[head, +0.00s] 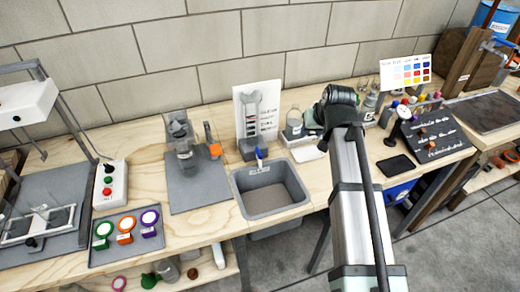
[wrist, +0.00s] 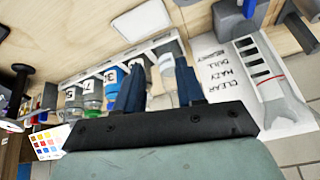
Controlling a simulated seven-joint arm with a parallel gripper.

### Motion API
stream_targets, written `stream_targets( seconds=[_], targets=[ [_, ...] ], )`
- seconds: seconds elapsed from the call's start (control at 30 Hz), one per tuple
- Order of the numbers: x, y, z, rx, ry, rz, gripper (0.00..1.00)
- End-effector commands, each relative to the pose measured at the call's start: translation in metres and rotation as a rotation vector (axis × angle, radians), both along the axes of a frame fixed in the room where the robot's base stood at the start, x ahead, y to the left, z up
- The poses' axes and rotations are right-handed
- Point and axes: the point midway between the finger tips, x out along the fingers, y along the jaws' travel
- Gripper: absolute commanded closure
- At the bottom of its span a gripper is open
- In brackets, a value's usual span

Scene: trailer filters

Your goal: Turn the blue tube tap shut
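A small blue upright part (head: 259,153) with a white tag stands at the back rim of the grey sink, beside a grey block (head: 247,148). It looks like the blue tap, but I cannot tell whether it is turned open or shut. A blue piece on a grey block also shows at the top edge of the wrist view (wrist: 248,8). My gripper (wrist: 158,66) has its two dark blue fingers apart with nothing clearly held between them. In the head view my gripper (head: 338,97) is to the right of the blue part, over the back of the bench; its fingertips are hidden.
A labelled board with a grey gauge (head: 260,110) stands behind the sink (head: 270,190). Numbered jars (wrist: 90,88) lie beyond my fingers in the wrist view. A glass beaker (head: 294,122) stands left of my gripper. A colour chart (head: 406,72) and dark panel (head: 435,132) are right.

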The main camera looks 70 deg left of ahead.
Motion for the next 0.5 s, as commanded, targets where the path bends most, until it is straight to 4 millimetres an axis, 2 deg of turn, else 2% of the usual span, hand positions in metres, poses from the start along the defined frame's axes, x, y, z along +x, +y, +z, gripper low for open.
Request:
stream_targets(
  seconds=[0.03, 0.2, 0.33, 0.5],
  targets=[
    [-0.026, 0.006, 0.006, -0.016, -0.009, 0.042, 0.62],
    [-0.092, 0.014, 0.019, -0.073, -0.034, 0.152, 0.62],
    [-0.126, 0.015, 0.026, -0.102, -0.048, 0.21, 0.62],
    [-0.146, 0.014, 0.029, -0.121, -0.058, 0.243, 0.62]
  ],
)
